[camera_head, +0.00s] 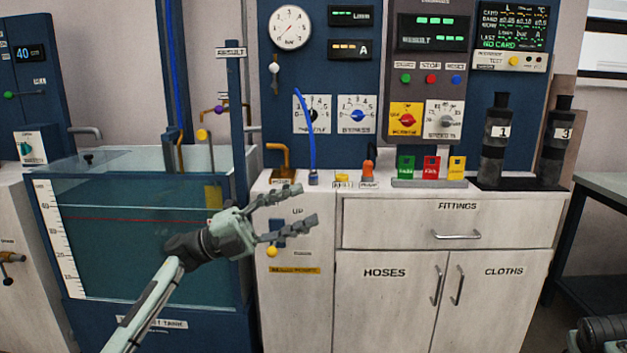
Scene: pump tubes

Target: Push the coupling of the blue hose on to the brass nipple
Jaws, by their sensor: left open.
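The thin blue hose (307,135) rises in a gentle curve from the bench top in front of the panel. Its lower end sits in a small blue-grey piece (313,178), perhaps the coupling. A bent brass pipe (285,160) stands just left of it on the bench. I cannot tell which brass part is the nipple. My left gripper (308,204) is open and empty, its fingers pointing right, in front of the cabinet's upper edge and below the hose's foot in the picture. A dark part at the lower right corner (600,333) seems to be my right gripper; its fingers are unclear.
A glass-sided water tank (150,307) stands at left. An orange fitting (369,170), colored tags (432,167) and black cylinders (495,145) stand along the bench. The white cabinet (385,315) has a fittings drawer and two doors. A grey table (600,185) is at right.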

